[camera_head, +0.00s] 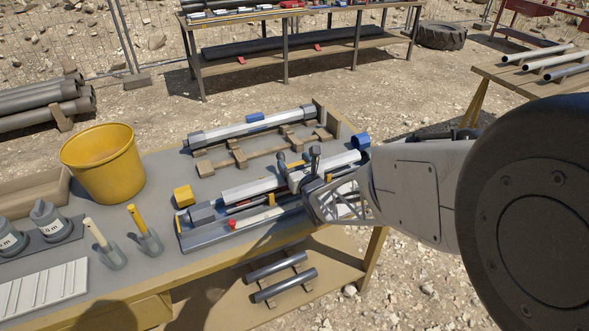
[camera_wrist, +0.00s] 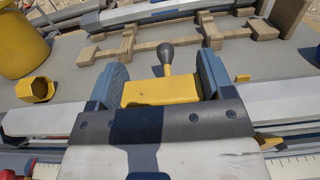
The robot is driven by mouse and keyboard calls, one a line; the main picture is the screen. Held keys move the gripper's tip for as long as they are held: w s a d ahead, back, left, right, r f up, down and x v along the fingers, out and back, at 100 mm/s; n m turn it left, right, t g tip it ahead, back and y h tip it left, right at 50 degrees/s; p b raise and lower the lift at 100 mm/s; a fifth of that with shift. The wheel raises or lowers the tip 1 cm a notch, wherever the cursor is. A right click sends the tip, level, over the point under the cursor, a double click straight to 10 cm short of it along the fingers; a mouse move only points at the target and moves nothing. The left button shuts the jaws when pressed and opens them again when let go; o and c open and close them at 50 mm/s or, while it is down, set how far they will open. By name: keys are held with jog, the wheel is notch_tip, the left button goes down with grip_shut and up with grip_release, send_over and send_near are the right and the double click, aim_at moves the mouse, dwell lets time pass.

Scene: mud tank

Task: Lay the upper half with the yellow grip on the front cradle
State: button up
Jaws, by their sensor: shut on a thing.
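The upper half with the yellow grip (camera_wrist: 160,92) is a long pale trough-like piece (camera_head: 248,188); it also shows to the left of my gripper in the wrist view (camera_wrist: 45,119). My gripper (camera_head: 303,172) is shut on the yellow grip, with a finger on each side of it in the wrist view (camera_wrist: 162,78). The piece is above or on the grey lower assembly (camera_head: 245,222); I cannot tell if they touch. The front cradle (camera_head: 240,158), a wooden rail with blocks, lies bare just behind it and crosses the wrist view (camera_wrist: 150,46).
Behind the front cradle, another half with a blue grip (camera_head: 254,117) lies near an upright wooden board (camera_head: 326,117). A yellow hexagonal ring (camera_head: 183,196) stands left and a blue ring (camera_head: 361,141) right. A yellow bucket (camera_head: 103,163) and handled tools (camera_head: 145,231) occupy the left.

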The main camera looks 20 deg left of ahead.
jog(key=shift+f, duration=1.05)
jog(key=shift+f, duration=0.2)
jog(key=o, duration=1.2)
jog(key=shift+v, duration=3.9)
jog(key=shift+w+d, duration=0.15)
jog(key=shift+d, duration=0.05)
